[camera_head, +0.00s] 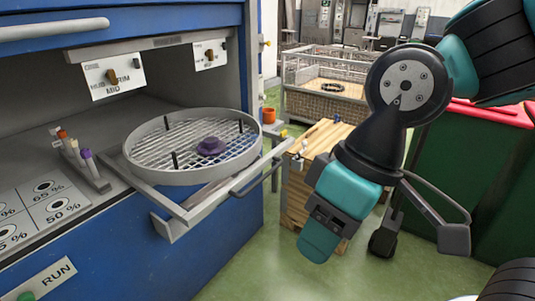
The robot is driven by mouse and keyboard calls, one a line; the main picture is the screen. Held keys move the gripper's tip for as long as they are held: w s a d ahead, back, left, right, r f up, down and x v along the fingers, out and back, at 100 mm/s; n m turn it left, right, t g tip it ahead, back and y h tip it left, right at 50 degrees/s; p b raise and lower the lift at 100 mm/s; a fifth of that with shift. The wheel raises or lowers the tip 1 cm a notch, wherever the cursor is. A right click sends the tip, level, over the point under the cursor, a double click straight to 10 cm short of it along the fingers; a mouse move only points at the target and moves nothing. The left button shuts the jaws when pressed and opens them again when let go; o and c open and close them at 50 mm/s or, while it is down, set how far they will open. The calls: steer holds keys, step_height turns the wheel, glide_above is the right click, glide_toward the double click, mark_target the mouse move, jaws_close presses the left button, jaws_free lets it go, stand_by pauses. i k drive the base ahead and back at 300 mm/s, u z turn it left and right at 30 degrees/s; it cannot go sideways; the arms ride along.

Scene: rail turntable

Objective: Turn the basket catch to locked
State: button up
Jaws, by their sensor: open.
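A round mesh basket (133,171) sits on a pulled-out grey rail frame (178,221) at the blue machine. My wrist hides part of the gripper. It is open, and nothing shows between its fingers.
Selector plates (104,84) with HUB, MID and RIM marks hang above the basket. A grey handle bar (262,170) juts right. A wooden crate (298,200) and a red-lidded green bin (470,170) stand near my arm.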

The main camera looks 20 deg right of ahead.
mark_target(283, 133)
steer(key=u, duration=0.35)
steer(key=i, duration=1.1)
steer(key=z, duration=0.4)
